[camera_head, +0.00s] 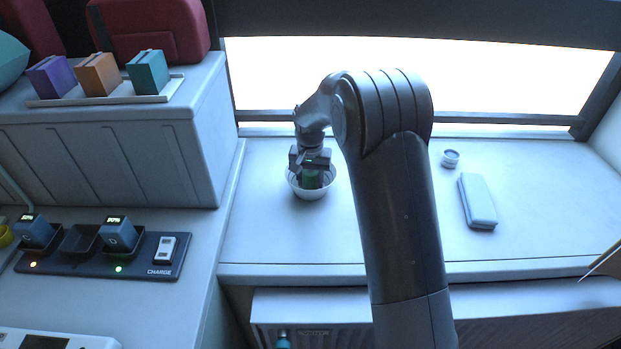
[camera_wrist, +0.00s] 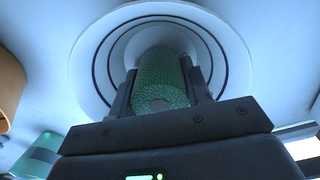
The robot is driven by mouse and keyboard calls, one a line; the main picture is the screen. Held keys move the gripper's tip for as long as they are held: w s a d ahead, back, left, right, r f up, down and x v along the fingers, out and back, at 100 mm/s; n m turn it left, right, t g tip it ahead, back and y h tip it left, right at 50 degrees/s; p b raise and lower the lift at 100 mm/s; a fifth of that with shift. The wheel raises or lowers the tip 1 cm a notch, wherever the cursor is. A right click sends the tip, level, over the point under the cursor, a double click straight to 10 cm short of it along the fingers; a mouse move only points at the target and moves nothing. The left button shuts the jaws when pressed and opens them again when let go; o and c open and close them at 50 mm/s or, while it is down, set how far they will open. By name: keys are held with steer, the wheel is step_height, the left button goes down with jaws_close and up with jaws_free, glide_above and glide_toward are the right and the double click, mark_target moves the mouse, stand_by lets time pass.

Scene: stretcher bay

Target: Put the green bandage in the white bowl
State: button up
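The green bandage (camera_wrist: 160,82) is a rolled, textured cylinder between the two fingers of my gripper (camera_wrist: 160,95) in the wrist view. Both fingers lie close along its sides. The white bowl (camera_wrist: 228,35) is round with dark rings and lies behind the bandage in that view. In the head view my gripper (camera_head: 310,172) points down over the white bowl (camera_head: 308,194) on the counter. The green bandage (camera_head: 311,181) shows below the fingers, within the bowl's outline. Whether it touches the bowl's bottom is hidden.
A small round tin (camera_head: 450,158) and a grey-blue case (camera_head: 478,201) lie on the counter (camera_head: 270,235) to the right. At left are a charging dock (camera_head: 150,265) and a raised cabinet with a tray of purple, orange and teal boxes (camera_head: 148,72). The counter between is clear.

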steer(key=o, duration=0.4)
steer(key=shift+o, duration=0.2)
steer(key=shift+r, duration=0.1)
